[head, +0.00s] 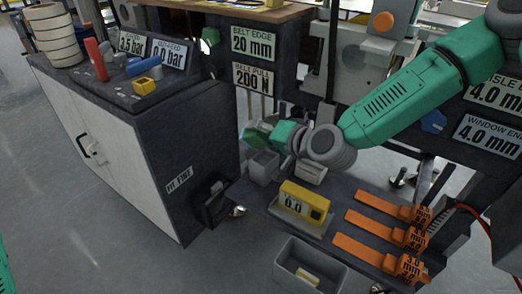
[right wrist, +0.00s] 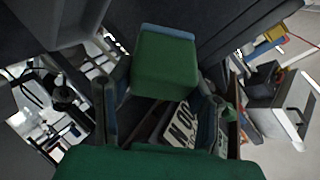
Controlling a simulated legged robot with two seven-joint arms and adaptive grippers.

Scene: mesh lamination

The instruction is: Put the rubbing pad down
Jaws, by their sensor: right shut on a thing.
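The rubbing pad is a green block with a blue-grey layer on one face. It shows large between the fingers in the right wrist view (right wrist: 166,62), and as a small dark green block in the head view (head: 255,134). My right gripper (right wrist: 163,88) is shut on it, one finger on each side. In the head view the right gripper (head: 268,134) reaches in from the right and holds the pad above or near a small grey open box (head: 263,167). I cannot tell whether the pad touches the box. My left gripper is not in view.
A yellow device (head: 303,203) sits on the dark bench, with several orange gauges (head: 377,231) to its right. A grey bin (head: 310,267) is at the front. A dark cabinet (head: 190,150) with jars and signs stands left. Grey floor is free at lower left.

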